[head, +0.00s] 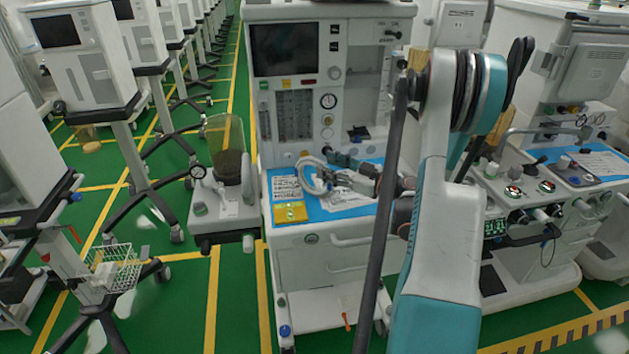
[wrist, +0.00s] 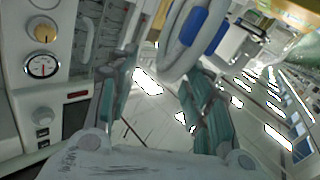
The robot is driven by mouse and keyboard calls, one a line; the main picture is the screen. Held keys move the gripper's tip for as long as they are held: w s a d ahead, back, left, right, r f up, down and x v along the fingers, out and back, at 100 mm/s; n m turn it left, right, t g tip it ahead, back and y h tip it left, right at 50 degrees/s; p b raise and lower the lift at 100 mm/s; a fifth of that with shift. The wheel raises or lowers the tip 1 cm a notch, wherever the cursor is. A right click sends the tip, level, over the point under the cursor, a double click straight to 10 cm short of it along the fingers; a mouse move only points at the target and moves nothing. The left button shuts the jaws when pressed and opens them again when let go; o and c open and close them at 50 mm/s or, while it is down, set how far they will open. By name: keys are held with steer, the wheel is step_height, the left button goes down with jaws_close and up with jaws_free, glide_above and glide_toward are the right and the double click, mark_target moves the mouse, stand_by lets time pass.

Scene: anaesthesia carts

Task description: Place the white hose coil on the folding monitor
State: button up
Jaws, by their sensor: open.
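The white hose coil (head: 303,178) is on the blue work surface (head: 345,211) of the middle anaesthesia cart in the head view. In the wrist view the coil (wrist: 171,50) shows as a curved white tube with a blue band, at the top. My gripper (head: 328,168) is open and close to the coil's right side. In the wrist view its two teal-grey fingers (wrist: 160,85) are spread, with the coil beyond and partly between them; contact cannot be told. A dark-screened monitor (head: 285,50) is on the middle cart, and a grey panel (head: 590,72) is on the right cart. Which one folds is unclear.
A yellow packet (head: 289,212) and white papers lie on the blue surface. A clear canister (head: 226,145) stands left of it. The right cart (head: 535,190) holds knobs and cables.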

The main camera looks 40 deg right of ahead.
mark_target(314, 162)
steer(key=shift+a+b+x, duration=0.15)
steer(key=shift+b+x, duration=0.35)
steer(key=shift+x, duration=0.85)
steer(key=shift+a+b+x, duration=0.15)
steer(key=shift+b+x, duration=0.35)
steer(key=shift+x, duration=0.9)
steer(key=shift+s+r, duration=0.1)
steer(key=shift+s, duration=0.05)
steer(key=shift+c, duration=0.6)
jaws_close()
